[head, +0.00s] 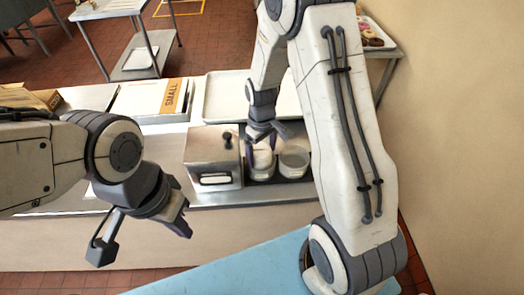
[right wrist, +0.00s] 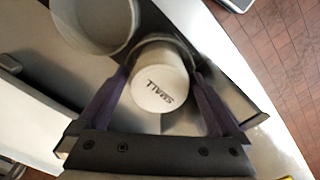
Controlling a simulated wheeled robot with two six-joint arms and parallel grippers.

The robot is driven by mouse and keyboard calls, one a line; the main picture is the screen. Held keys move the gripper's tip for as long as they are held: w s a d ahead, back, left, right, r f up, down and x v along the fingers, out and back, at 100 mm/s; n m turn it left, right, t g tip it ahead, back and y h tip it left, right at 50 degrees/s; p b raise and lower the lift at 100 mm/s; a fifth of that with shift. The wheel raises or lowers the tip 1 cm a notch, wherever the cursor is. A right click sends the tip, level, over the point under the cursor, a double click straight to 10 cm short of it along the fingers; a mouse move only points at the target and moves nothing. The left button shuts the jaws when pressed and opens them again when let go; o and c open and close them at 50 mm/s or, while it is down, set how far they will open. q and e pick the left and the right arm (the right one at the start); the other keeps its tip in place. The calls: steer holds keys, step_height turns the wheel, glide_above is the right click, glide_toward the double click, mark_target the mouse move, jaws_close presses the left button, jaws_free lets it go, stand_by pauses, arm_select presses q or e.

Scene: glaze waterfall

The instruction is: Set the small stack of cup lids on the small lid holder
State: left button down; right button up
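A white round piece marked SMALL (right wrist: 160,90), which looks like the small lid stack, lies between the purple fingers of my right gripper (right wrist: 160,85). It stands in or just over a round grey holder whose rim shows behind it; how deep it sits is unclear. In the head view the white stack (head: 263,159) is at the left of two round holders, with my right gripper (head: 262,140) directly above it, pointing down. The fingers stand close on both sides; contact is not clear. My left gripper (head: 143,232) is open and empty in front of the counter.
A second, empty-looking grey holder (head: 294,160) stands beside the first. A metal dispenser box (head: 212,158) is to the left. Behind are a pale tray (head: 226,97) and a box with an orange SMALL label (head: 173,96). A blue surface (head: 235,270) lies in front.

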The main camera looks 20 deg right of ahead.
steer(key=shift+r, duration=0.1)
step_height(320, 180, up, 11)
steer(key=p, duration=0.9)
steer(key=shift+a, duration=0.1)
stand_by(0.6)
steer(key=s+a+r+n+b, duration=0.1)
steer(key=s+a+b, duration=0.7)
steer(key=a, duration=0.2)
steer(key=s+a+b, duration=0.2)
steer(key=s+b, duration=0.1)
steer(key=s, duration=0.4)
steer(key=s+a+n+y+b, duration=0.1)
steer(key=s+a+b, duration=0.1)
steer(key=s, duration=0.6)
steer(key=shift+s+f+n+b, duration=0.25)
steer(key=shift+f+n+b, duration=0.05)
steer(key=shift+b, duration=0.4)
